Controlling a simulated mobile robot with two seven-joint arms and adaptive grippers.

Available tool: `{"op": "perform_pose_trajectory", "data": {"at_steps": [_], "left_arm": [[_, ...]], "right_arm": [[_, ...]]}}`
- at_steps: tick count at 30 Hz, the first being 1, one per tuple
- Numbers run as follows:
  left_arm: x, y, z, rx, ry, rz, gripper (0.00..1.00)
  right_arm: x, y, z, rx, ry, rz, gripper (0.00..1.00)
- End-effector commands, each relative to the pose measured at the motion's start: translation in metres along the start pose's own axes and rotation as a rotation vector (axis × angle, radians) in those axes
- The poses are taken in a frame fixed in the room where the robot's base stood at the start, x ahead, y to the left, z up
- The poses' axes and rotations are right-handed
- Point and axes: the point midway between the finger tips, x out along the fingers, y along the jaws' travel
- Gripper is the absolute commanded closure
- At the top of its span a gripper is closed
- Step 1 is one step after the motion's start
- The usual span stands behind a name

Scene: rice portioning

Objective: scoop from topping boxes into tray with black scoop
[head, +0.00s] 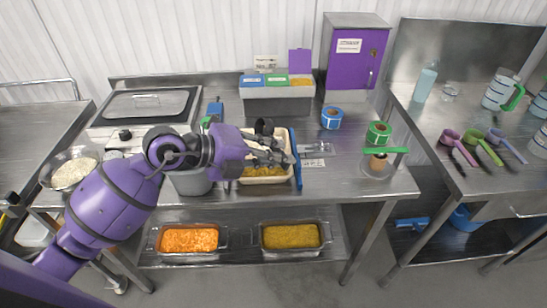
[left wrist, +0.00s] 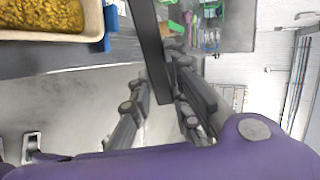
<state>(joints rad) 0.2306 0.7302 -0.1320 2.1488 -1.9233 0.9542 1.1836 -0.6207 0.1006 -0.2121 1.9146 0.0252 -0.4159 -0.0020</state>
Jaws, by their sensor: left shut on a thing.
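My left gripper (head: 275,156) reaches over the beige tray (head: 284,140) from the left. In the left wrist view my left gripper (left wrist: 158,105) is shut on a long, flat dark handle (left wrist: 150,45), which looks like that of the black scoop; its bowl is not clear. The tray holds yellow-brown food and also shows in the left wrist view (left wrist: 96,20), at the upper left. The topping boxes (head: 278,105) stand at the back of the counter, with blue, green and orange parts along the top. My right gripper is not in view.
A purple cabinet (head: 354,60) stands behind. A blue tape roll (head: 331,118) and a green tape roll (head: 378,133) are to the right. A grey pot (head: 190,182) is under my left arm. Orange (head: 188,240) and yellow (head: 291,237) food pans are on the shelf below.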

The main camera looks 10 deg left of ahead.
Motion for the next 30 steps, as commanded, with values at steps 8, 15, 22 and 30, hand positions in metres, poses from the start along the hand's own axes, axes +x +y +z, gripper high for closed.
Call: {"op": "perform_pose_trajectory", "data": {"at_steps": [8, 15, 22, 30], "left_arm": [[-0.002, -0.01, 0.002, 0.004, -0.005, 0.321, 1.0], [-0.004, -0.014, 0.002, -0.002, -0.004, 0.56, 1.0], [-0.006, -0.017, 0.001, -0.007, -0.004, 0.782, 1.0], [-0.008, -0.016, 0.001, -0.011, -0.004, 0.859, 1.0]], "right_arm": [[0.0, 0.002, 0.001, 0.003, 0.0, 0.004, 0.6], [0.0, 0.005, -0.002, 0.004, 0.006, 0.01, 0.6], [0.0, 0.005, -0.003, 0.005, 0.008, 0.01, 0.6], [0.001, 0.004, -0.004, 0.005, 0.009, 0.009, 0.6]]}}
